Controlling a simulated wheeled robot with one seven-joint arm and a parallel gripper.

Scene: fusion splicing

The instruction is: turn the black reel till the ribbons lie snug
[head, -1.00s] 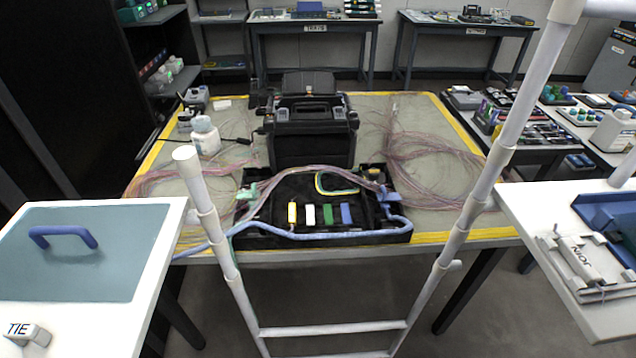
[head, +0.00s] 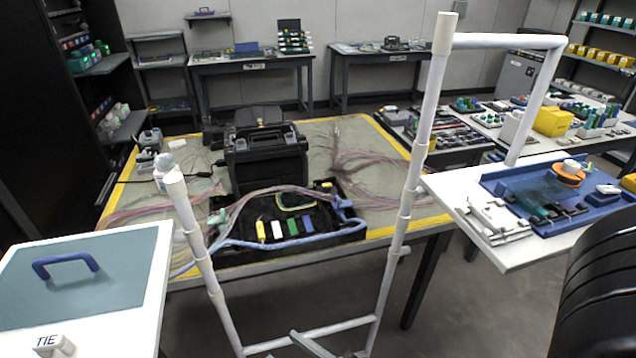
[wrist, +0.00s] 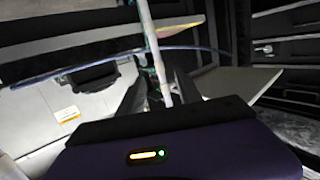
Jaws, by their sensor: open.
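A black tray (head: 345,236) sits at the front of the grey work table. Pinkish ribbons run over its back part, and a thick blue cable (head: 255,243) runs along its front. Yellow, white, green and blue pieces lie in a row inside. I cannot clearly pick out the black reel in the tray's dark interior. A black splicing machine (head: 268,163) stands behind the tray. My gripper (wrist: 158,92) shows in the wrist view with its two dark fingers apart; a pale pole appears between or beyond them. It is not seen in the head view.
White rail posts (head: 410,190) stand between me and the table. A white side table with a blue tray (head: 510,180) is at the right. A panel with a blue handle (head: 65,264) is at the left. Loose pink fibres spread over the work table.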

